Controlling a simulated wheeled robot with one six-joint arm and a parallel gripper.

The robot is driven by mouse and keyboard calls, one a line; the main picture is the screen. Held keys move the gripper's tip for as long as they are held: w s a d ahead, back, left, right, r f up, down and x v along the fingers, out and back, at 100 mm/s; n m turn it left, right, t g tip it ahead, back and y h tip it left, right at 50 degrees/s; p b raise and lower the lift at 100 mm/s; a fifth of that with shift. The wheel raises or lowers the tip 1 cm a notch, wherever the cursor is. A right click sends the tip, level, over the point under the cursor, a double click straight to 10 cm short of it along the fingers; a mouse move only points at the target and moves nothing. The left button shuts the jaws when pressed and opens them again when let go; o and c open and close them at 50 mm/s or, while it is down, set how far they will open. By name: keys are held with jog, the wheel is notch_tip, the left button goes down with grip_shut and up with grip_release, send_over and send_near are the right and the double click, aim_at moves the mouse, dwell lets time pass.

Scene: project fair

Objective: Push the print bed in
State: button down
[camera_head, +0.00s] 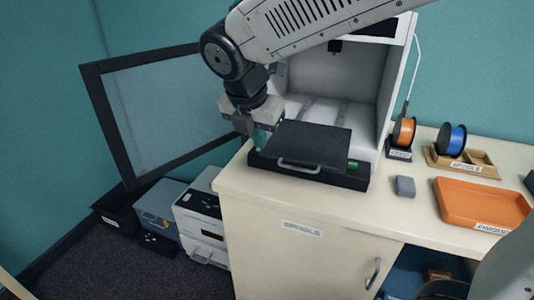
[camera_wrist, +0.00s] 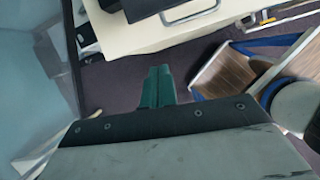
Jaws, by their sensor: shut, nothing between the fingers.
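The print bed (camera_head: 312,143) is a flat black plate with a grey handle (camera_head: 299,167) on its front edge. It sticks forward out of the white 3D printer (camera_head: 379,105), over the printer's black base. The handle also shows at the top of the wrist view (camera_wrist: 190,13). The printer's framed glass door (camera_head: 172,105) stands open to the left. My gripper (camera_head: 259,138) is at the bed's left side, close to its left edge; I cannot tell whether they touch. Its green fingers (camera_wrist: 158,87) are together with nothing between them.
The printer stands on a cream cabinet (camera_head: 265,198). To its right are an orange spool (camera_head: 403,132), a blue spool (camera_head: 451,140), a small grey block (camera_head: 405,186) and an orange tray (camera_head: 480,204). Boxes and a paper printer (camera_head: 203,215) sit on the floor at left.

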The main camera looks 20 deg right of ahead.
jog(key=w+d+f+n, duration=0.1)
jog(key=w+d+f, duration=0.2)
jog(key=w+f, duration=0.4)
jog(key=shift+d+f, duration=0.25)
jog(key=shift+f, duration=1)
